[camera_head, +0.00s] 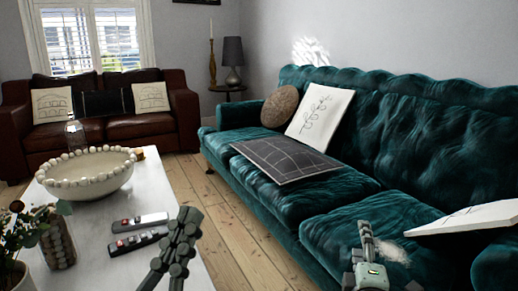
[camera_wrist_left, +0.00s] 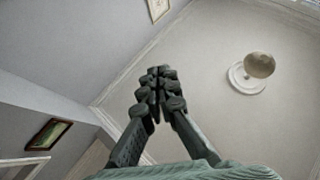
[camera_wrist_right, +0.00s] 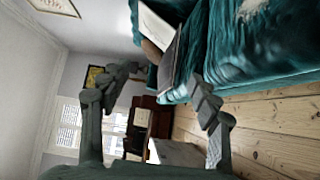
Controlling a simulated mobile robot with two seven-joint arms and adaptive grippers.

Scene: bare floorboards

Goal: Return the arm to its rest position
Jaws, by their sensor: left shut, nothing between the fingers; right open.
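My left gripper (camera_head: 187,218) rises in front of the white coffee table at the bottom of the head view. Its fingers are shut together with nothing between them. The left wrist view shows the same closed fingers (camera_wrist_left: 158,76) pointing up towards the ceiling. My right gripper (camera_head: 367,240) is at the lower right of the head view, in front of the teal sofa. In the right wrist view its fingers (camera_wrist_right: 160,88) are spread wide apart, with nothing held between them.
The white coffee table (camera_head: 100,215) carries a beaded bowl (camera_head: 90,180), two remotes (camera_head: 140,222) and a plant (camera_head: 25,232). The teal sofa (camera_head: 330,205) fills the right, with cushions. A brown sofa (camera_head: 155,128) stands behind. Bare floorboards (camera_head: 235,240) lie between table and teal sofa.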

